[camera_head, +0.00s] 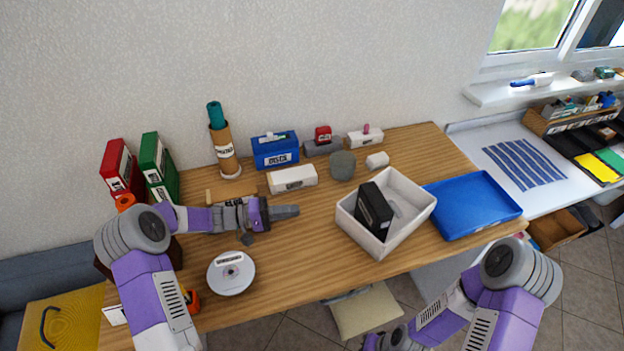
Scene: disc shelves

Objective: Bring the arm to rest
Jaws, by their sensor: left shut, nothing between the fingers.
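My left arm comes in from the left, and its forearm reaches right across the wooden table (305,258). My left gripper (290,212) is shut and empty above the table, between the disc spindle and the white bin. My right arm shows at the lower right, bent in front of the table's edge. The right gripper's fingertips are not visible; they lie beyond the bottom of the picture. A white round disc spindle (231,273) sits on the table below the left forearm.
A white bin (412,215) holding a black box (373,210) stands right of my left gripper, with a blue tray (472,205) beyond. Red (122,168) and green (158,165) binders, a cardboard tube (224,152) and a blue box (275,151) line the back.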

